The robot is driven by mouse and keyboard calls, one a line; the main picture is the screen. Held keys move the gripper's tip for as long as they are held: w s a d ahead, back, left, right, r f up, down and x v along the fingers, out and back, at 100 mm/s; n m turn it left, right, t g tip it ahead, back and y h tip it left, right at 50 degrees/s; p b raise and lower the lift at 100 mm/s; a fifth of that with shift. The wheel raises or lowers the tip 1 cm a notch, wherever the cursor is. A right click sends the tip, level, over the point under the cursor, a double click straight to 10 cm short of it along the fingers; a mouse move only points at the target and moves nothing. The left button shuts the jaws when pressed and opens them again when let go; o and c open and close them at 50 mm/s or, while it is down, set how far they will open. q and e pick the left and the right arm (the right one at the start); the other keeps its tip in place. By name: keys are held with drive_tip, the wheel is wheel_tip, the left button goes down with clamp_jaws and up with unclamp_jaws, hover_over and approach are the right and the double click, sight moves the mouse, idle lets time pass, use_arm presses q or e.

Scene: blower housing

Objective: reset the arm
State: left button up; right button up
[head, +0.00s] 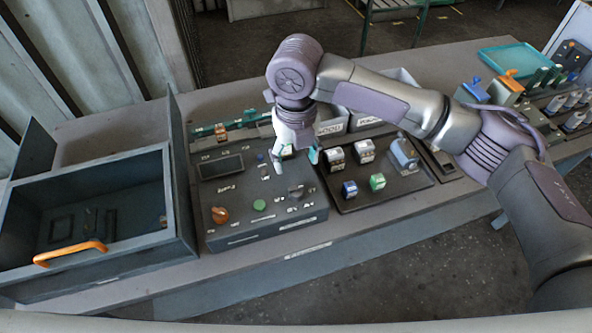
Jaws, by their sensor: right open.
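My right arm comes in from the right edge and reaches across the table to the left. Its gripper (296,160) points down over the back right part of the dark control box (232,228). The two fingers are apart and I see nothing held between them. A small part of the box's top is hidden behind the fingers, and I cannot tell whether the tips touch it. The box carries an orange knob (220,215), a green button (259,205) and a dark display (221,167). My left gripper is not in view.
A dark tray (375,195) with several small blocks lies right of the control box. Labelled bins (330,127) stand behind it. An open dark case (180,215) with an orange handle (70,253) stands at the left. More parts and a teal tray (510,57) are at the far right.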

drive_tip(key=shift+r, duration=0.8)
